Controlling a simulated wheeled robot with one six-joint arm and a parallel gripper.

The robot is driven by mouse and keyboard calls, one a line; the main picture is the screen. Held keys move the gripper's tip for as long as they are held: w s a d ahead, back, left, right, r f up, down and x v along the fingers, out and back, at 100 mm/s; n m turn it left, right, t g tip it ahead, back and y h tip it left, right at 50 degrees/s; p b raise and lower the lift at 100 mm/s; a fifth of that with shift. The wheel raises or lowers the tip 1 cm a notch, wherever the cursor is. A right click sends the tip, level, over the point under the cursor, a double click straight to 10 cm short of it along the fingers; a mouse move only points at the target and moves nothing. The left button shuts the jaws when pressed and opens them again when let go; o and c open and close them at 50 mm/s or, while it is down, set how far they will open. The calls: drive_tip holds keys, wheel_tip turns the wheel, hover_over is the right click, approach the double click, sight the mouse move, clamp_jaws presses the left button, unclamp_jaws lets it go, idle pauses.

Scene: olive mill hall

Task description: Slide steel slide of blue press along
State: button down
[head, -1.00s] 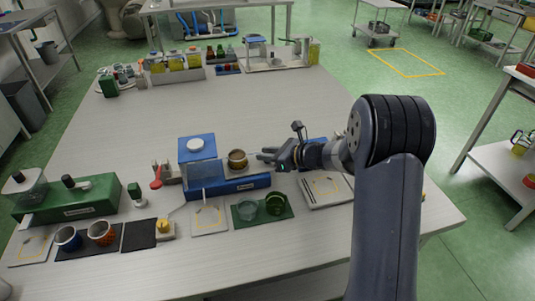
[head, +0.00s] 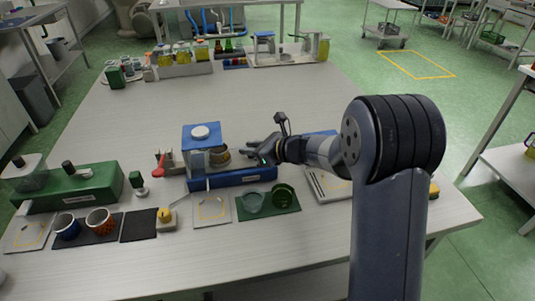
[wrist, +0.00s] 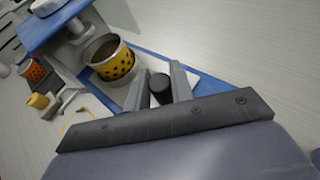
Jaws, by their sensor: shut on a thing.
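The blue press (head: 201,135) stands on the light table, with a long blue base (head: 250,176). A yellow pot with dark spots (wrist: 112,62) sits open side up on the pale steel slide (wrist: 133,97), which lies along that base. In the head view the pot (head: 219,158) is close beside the press, partly under its top. My gripper (wrist: 160,88) is shut on a black knob (wrist: 160,80) at the slide's outer end, with one finger on each side. In the head view my gripper (head: 262,150) is right of the pot; the knob is hard to see there.
A green machine (head: 75,187) stands at the left, with two cups (head: 100,220) in front. A green mat (head: 285,206) with two vessels lies before the blue base. Racks of bottles (head: 185,66) stand at the back. The middle of the table is clear.

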sight(237, 158)
drive_tip(key=a, duration=0.2)
drive_tip(key=s+a+b, duration=0.1)
drive_tip(key=a, duration=0.1)
drive_tip(key=shift+s+f, duration=0.1)
drive_tip(key=shift+a, duration=0.1)
drive_tip(key=c, duration=1.2)
unclamp_jaws()
drive_tip(key=shift+a, duration=0.1)
drive_tip(key=shift+c, duration=0.2)
drive_tip(key=v, duration=1.1)
drive_tip(key=shift+a, duration=0.15)
